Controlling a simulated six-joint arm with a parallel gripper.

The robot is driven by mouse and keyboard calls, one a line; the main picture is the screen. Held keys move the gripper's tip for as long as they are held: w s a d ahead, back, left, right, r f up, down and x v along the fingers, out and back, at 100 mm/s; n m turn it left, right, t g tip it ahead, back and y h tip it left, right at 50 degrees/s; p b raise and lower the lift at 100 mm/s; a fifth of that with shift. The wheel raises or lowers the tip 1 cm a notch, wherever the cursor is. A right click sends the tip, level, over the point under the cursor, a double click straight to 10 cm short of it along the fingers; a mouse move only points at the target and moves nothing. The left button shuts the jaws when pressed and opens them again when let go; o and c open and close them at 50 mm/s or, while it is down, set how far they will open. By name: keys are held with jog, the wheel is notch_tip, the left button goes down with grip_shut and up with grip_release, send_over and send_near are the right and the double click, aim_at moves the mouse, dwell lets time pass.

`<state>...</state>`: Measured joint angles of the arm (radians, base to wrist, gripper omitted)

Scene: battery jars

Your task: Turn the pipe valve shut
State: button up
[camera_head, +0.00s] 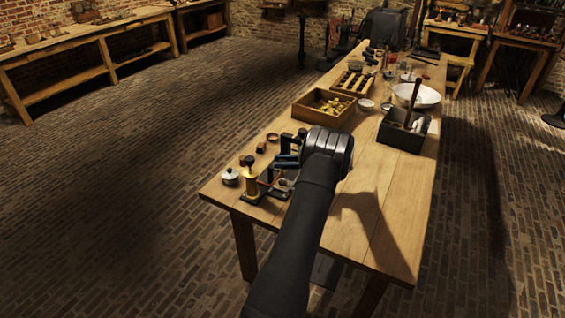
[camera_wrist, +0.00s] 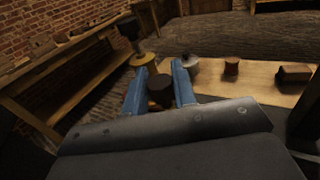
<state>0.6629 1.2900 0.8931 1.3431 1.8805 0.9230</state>
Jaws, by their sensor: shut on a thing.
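My gripper (camera_head: 286,161) is low over the near left part of the wooden table, with its blue fingers beside a small apparatus. In the wrist view its two blue fingers (camera_wrist: 159,72) stand on either side of a dark round knob (camera_wrist: 160,92), apparently the valve's handle, and are shut on it. The pipe and valve body under the knob are mostly hidden by my gripper and arm. A brass column with a black knob (camera_head: 250,180) stands upright on the apparatus's dark base, left of my gripper; it also shows in the wrist view (camera_wrist: 136,42).
A silver lidded pot (camera_head: 230,177) stands near the table's left edge. Small brown pieces (camera_head: 261,148) lie behind the apparatus. Farther back are a wooden tray (camera_head: 312,121), a dark box (camera_head: 400,138) and a white bowl (camera_head: 417,95). The table's front right is clear.

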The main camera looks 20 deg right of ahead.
jog(key=shift+n+g, duration=0.5)
jog(key=shift+g, duration=0.3)
jog(key=o, duration=1)
jog(key=shift+c, duration=0.2)
